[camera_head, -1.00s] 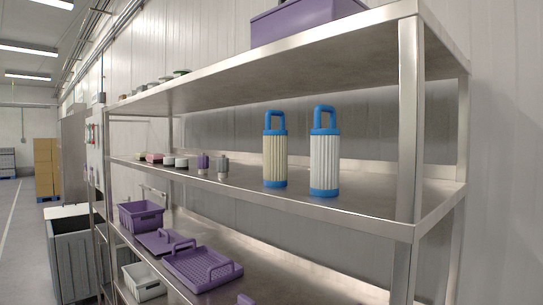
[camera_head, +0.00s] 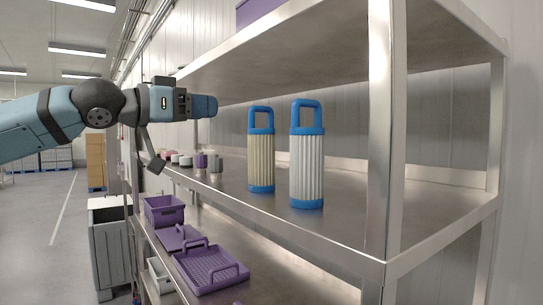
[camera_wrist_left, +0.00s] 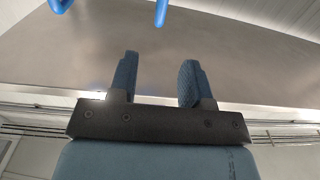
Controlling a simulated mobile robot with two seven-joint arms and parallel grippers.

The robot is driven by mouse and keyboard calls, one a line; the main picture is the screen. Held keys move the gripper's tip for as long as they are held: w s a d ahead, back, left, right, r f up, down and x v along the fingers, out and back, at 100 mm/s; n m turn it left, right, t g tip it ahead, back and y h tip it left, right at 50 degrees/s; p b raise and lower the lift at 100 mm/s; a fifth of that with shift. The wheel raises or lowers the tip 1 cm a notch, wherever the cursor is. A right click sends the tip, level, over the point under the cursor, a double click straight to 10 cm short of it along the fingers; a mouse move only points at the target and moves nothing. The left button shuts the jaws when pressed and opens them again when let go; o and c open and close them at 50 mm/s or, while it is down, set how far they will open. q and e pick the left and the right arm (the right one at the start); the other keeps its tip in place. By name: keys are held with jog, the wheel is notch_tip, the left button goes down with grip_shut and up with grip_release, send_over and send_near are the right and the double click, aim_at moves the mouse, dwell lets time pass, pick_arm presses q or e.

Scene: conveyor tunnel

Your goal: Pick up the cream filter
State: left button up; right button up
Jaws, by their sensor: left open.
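The cream filter (camera_head: 261,161) stands upright on the middle shelf, with a pleated cream body and blue caps and handle. A similar white filter (camera_head: 307,167) stands just to its right. My left gripper (camera_head: 205,106) is left of the cream filter at about handle height, apart from it. In the left wrist view its two fingers (camera_wrist_left: 159,72) are spread with nothing between them. Parts of blue handles show at that view's top edge, one at left (camera_wrist_left: 60,4) and one near the middle (camera_wrist_left: 161,12); I cannot tell which filter each belongs to. My right gripper is out of view.
The upper shelf (camera_head: 300,58) runs above the filters, and a steel post (camera_head: 379,130) stands right of them. Small jars and purple items (camera_head: 201,161) sit farther left on the middle shelf (camera_head: 340,225). Purple trays (camera_head: 210,268) lie below.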

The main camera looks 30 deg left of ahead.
aim_at(261, 108)
pick_arm(q)
jog(key=shift+r+b+x, duration=0.15)
jog(key=shift+b+x, duration=0.2)
jog(key=shift+x, duration=3.05)
jog(key=shift+r+b+x, duration=0.1)
jog(key=shift+b+x, duration=0.2)
jog(key=shift+x, duration=3.1)
jog(key=shift+s+d, duration=0.1)
jog(key=shift+s, duration=0.1)
jog(key=shift+c, duration=0.6)
grip_shut()
